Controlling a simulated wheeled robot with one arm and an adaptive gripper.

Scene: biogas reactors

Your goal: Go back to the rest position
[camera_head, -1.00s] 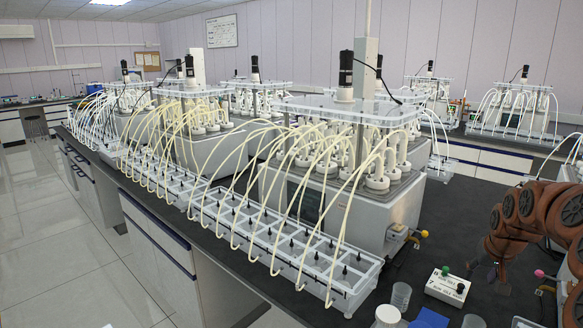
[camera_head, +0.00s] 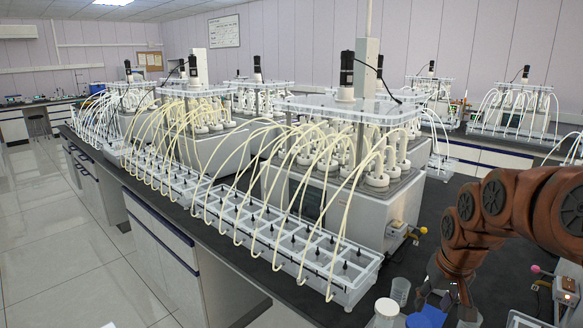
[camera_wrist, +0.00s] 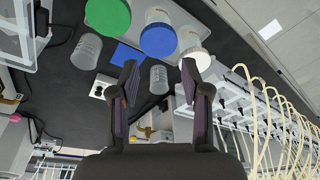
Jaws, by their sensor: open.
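My gripper (camera_head: 447,296) is at the lower right of the head view, low over the black bench at the end of my orange-brown arm. In the wrist view my gripper (camera_wrist: 160,72) shows two dark fingers spread apart with nothing held between them. A blue-lidded jar (camera_wrist: 158,40) and a clear cup (camera_wrist: 158,80) appear in the gap between the fingers, apart from them as far as I can tell. A white button box (camera_wrist: 101,87) lies left of the fingers in the wrist view; in the head view my gripper largely hides it.
A green-lidded jar (camera_wrist: 108,16), a white-lidded jar (camera_wrist: 195,60), another clear cup (camera_wrist: 86,51) and a blue square (camera_wrist: 128,57) crowd the bench near my gripper. The reactor (camera_head: 345,205) with cream tubes and the clear bottle rack (camera_head: 345,290) stand to the left.

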